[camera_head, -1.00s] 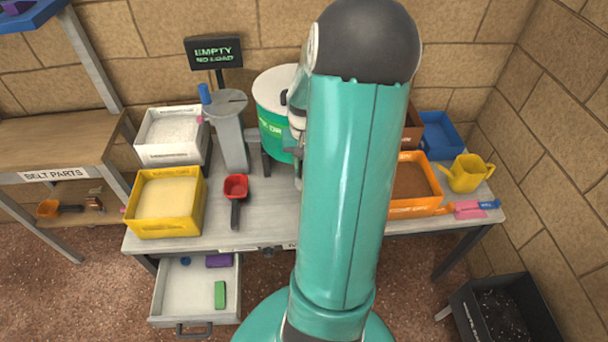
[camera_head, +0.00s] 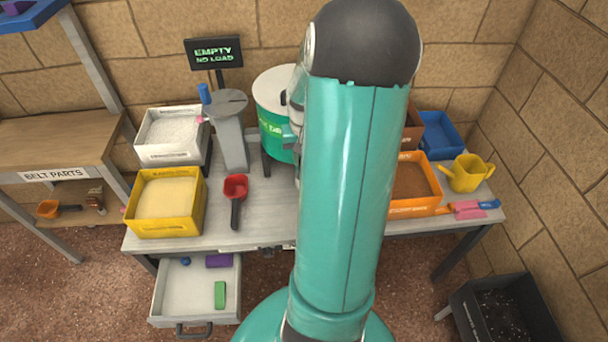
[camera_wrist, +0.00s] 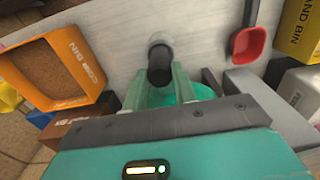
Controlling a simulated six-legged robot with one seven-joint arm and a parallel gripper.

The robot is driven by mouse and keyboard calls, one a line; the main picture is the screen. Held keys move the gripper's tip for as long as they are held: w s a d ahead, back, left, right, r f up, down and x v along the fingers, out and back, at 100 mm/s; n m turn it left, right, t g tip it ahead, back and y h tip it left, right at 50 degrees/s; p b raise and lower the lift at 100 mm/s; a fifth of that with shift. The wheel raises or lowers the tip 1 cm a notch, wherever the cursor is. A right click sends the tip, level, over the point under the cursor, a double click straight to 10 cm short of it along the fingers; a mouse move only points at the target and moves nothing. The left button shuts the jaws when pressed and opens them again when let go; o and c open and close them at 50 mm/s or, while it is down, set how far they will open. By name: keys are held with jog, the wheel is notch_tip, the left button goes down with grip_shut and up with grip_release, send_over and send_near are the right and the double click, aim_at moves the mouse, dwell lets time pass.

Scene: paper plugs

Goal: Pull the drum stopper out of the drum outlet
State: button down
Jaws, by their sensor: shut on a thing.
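The drum (camera_head: 272,140) is green with a pale lid and stands at the back of the table, its right part hidden behind my arm in the head view. In the wrist view its green side (camera_wrist: 198,90) shows behind my fingers. A dark cylinder, which looks like the drum stopper (camera_wrist: 160,66), sits between the fingertips of my gripper (camera_wrist: 160,82). My gripper is shut on it. The drum outlet is hidden, so I cannot tell whether the stopper is still inside it.
A red scoop (camera_head: 236,188) and yellow bin (camera_head: 165,226) lie left of the drum. An orange bin (camera_head: 414,208) and yellow jug (camera_head: 468,174) stand right. A grey post (camera_head: 232,140) stands beside the drum. The drawer (camera_head: 195,310) below the table is open.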

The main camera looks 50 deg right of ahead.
jog(key=shift+r, duration=0.25)
jog(key=shift+r, duration=0.35)
jog(key=shift+r, duration=1.45)
jog(key=shift+r, duration=1.35)
